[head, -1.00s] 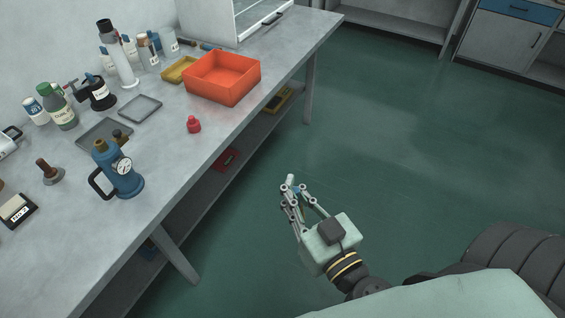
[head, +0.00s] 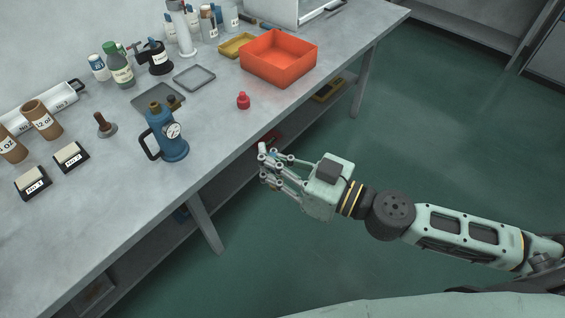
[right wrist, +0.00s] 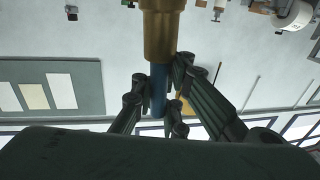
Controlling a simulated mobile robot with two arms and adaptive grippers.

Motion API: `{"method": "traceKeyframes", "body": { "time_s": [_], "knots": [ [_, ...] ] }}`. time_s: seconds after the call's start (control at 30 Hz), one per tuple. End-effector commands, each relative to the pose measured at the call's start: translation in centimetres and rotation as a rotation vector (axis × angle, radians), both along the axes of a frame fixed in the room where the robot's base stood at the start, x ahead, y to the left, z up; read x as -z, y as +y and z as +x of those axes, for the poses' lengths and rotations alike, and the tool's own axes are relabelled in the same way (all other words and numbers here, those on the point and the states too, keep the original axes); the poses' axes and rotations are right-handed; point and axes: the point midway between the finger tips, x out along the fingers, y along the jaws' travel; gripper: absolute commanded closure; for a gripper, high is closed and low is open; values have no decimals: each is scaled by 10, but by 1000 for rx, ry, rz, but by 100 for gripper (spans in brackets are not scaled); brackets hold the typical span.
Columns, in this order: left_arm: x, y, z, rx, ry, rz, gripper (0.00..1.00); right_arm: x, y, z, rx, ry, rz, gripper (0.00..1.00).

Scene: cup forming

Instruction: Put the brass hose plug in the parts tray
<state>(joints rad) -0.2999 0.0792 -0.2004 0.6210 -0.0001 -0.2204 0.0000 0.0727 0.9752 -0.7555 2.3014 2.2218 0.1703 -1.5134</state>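My right gripper (head: 268,158) is in front of the bench edge, over the floor, with its fingers pointing left. It is closed around a slim piece with a stepped brass part and a narrow blue part; the brass part (right wrist: 160,30) is large in the right wrist view, and I take it for the brass hose plug. The fingers partly hide it. Two flat grey trays lie on the bench, a dark one (head: 145,102) behind the blue gauge jug and a lighter one (head: 195,77). No label shows which is the parts tray. My left gripper is out of view.
The blue gauge jug (head: 169,145) and a small red knob (head: 243,101) stand near the bench front. An orange bin (head: 278,57) and a yellow tray (head: 236,45) are behind. Bottles line the back. Bare bench lies around the red knob.

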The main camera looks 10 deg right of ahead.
Motion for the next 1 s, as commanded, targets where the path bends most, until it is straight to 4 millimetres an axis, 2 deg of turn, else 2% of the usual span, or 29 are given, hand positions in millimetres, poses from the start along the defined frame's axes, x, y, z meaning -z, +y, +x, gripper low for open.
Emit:
{"method": "traceKeyframes", "body": {
  "time_s": [0.3, 0.5, 0.8, 1.0],
  "knots": [
    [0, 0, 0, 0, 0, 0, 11, -11, 31, 16, -199, -4, 1, 100],
    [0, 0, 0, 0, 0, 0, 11, -13, 41, 20, -267, 0, 0, 100],
    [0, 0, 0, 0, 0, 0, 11, -18, 48, 21, -241, 0, -9, 100],
    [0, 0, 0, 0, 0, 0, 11, -24, 45, 22, -172, -5, -6, 100]
  ]
}}
